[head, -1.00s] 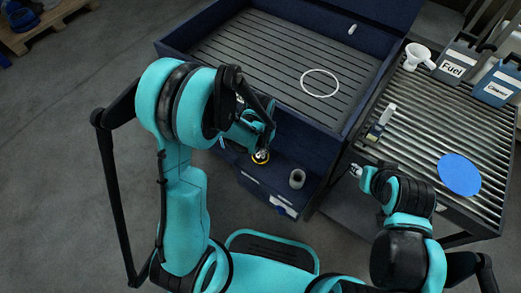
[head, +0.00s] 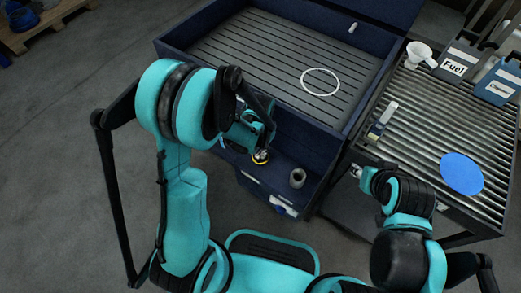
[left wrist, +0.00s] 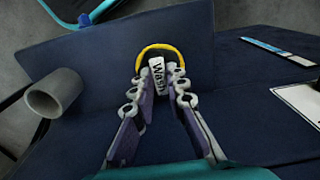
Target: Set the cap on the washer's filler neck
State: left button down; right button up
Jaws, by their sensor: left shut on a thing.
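My left gripper (head: 259,151) is shut on the cap (head: 261,158), a small dark piece with a yellow rim. In the left wrist view the fingers (left wrist: 160,85) close on it, and a white label reading "Wash" (left wrist: 157,75) shows between them. The filler neck (head: 298,178) is a short grey upright hollow cylinder on the washer's dark blue front ledge, to the right of the cap. It also shows at the left of the left wrist view (left wrist: 55,92). Cap and neck are apart. My right gripper (head: 356,171) is beside the roller table; its fingers are too small to judge.
The washer's basin (head: 240,55) with a slatted floor and a white ring (head: 320,82) lies behind the ledge. The roller table (head: 425,120) at right holds a funnel (head: 419,55), a fuel can (head: 458,62), a small bottle (head: 382,120) and a blue disc (head: 461,173).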

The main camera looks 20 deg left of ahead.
dwell(0.3)
pick_arm(q)
jog(key=c, duration=1.4)
grip_release()
jog(key=shift+c, duration=0.2)
notch_tip(320, 180, up, 12)
